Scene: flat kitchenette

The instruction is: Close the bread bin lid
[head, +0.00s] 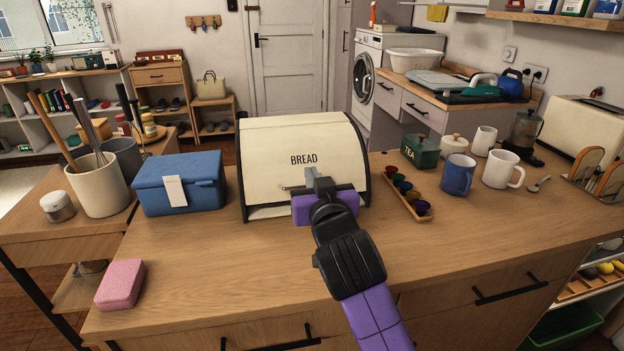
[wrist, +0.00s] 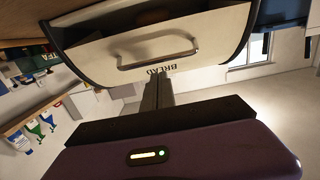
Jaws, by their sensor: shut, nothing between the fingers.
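The cream bread bin (head: 300,140) with black end panels stands on the wooden counter, its lid marked BREAD. In the wrist view the bin (wrist: 215,35) appears upside down. A dark gap shows beyond the lid's handle edge, with something brownish inside, so the lid looks partly open. The metal bar handle (wrist: 158,55) is on the lid by the lettering. My gripper (head: 312,180) is in front of the lid, near the handle, which it partly hides. In the wrist view its fingers (wrist: 158,84) are together and empty, pointing at the lid. I cannot tell whether they touch it.
A blue box (head: 180,183) stands left of the bin. A rack of colored pods (head: 408,195) is close on the right, with a green tea tin (head: 420,151) and mugs (head: 458,175) beyond. A pink sponge (head: 120,284) lies at the front left. The counter's front middle is clear.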

